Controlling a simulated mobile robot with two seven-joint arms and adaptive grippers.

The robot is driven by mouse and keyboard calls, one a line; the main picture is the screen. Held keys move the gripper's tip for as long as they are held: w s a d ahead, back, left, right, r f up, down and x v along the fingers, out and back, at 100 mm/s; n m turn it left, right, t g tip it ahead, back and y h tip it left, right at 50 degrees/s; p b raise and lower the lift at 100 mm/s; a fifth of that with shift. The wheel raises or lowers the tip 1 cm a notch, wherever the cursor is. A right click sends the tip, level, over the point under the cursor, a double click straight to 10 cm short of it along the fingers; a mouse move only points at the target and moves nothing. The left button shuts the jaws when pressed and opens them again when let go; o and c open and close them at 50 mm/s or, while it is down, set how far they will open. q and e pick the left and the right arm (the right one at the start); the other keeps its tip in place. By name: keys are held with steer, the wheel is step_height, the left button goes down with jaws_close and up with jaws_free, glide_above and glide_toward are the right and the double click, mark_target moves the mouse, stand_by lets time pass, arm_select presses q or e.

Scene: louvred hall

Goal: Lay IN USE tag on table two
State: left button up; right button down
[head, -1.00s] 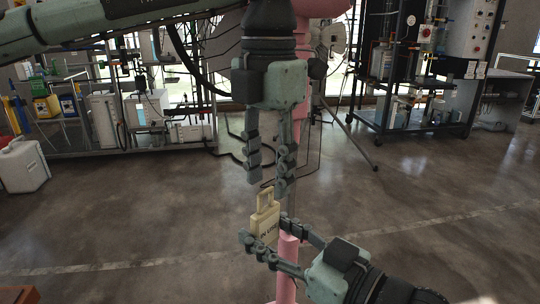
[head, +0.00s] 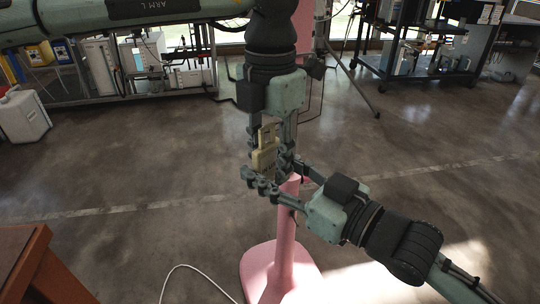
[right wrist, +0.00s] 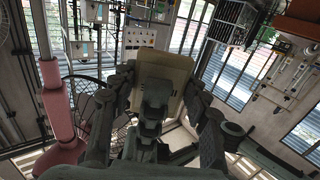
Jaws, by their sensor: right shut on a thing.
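The cream tag (head: 264,152), with a handle-like loop at its top, is upright in mid-air. My right gripper (head: 263,168) reaches in from the lower right and is shut on its lower part. My left gripper (head: 269,146) points down from above, its fingers apart on either side of the tag's upper part; contact cannot be told. In the right wrist view the tag (right wrist: 172,68) stands between my right fingers, partly hidden. Its lettering is not readable now. A brown table (head: 25,250) shows only a corner at the lower left; no number is visible on it.
A pink stand (head: 284,240) with a round base rises from the floor just behind the grippers. A white cable (head: 195,268) lies to its left. A white jerrycan (head: 23,117) and equipment racks stand farther back. Open floor lies between.

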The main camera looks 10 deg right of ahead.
arm_select(q)
jaws_close()
arm_select(e)
steer(key=c, duration=0.7)
jaws_free()
